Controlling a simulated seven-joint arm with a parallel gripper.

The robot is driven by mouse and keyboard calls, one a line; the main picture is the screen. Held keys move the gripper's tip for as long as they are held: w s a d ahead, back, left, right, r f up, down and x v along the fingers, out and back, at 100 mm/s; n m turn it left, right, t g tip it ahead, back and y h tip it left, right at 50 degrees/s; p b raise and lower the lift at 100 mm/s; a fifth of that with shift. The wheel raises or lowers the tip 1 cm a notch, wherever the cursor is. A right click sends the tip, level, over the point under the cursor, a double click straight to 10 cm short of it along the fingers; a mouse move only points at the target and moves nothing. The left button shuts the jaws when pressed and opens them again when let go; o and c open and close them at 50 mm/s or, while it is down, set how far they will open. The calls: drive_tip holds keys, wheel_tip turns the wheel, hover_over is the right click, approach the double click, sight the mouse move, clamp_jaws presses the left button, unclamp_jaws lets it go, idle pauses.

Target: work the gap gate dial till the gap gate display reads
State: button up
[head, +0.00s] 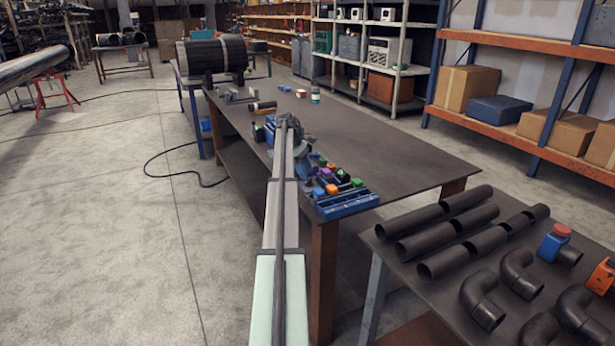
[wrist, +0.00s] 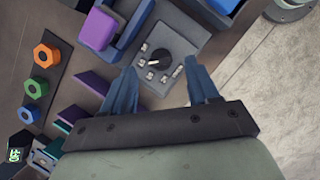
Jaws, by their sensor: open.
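A black round dial (wrist: 160,61) with a light pointer mark sits on a grey panel (wrist: 185,42) in the wrist view. Small pale marks surround it; I cannot read them. My gripper (wrist: 160,68) is open, its two blue fingers apart on either side of the dial in the picture; I cannot tell how high above it they are. A small dark display (wrist: 14,155) with green characters shows at the lower left edge, tilted and too small to read surely. In the head view my gripper's end (head: 286,122) is over the workbench (head: 405,150), and the dial cannot be made out.
Orange (wrist: 46,55), green (wrist: 36,88) and blue (wrist: 29,113) hex pieces stand left of the panel. A purple block (wrist: 98,29) sits in a blue holder nearby. A blue tray (head: 346,203) lies at the bench's near edge. The bench's right side is clear.

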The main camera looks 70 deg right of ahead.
drive_tip(key=v, duration=1)
drive_tip(key=shift+w+r, duration=0.2)
drive_tip(key=shift+r, duration=0.05)
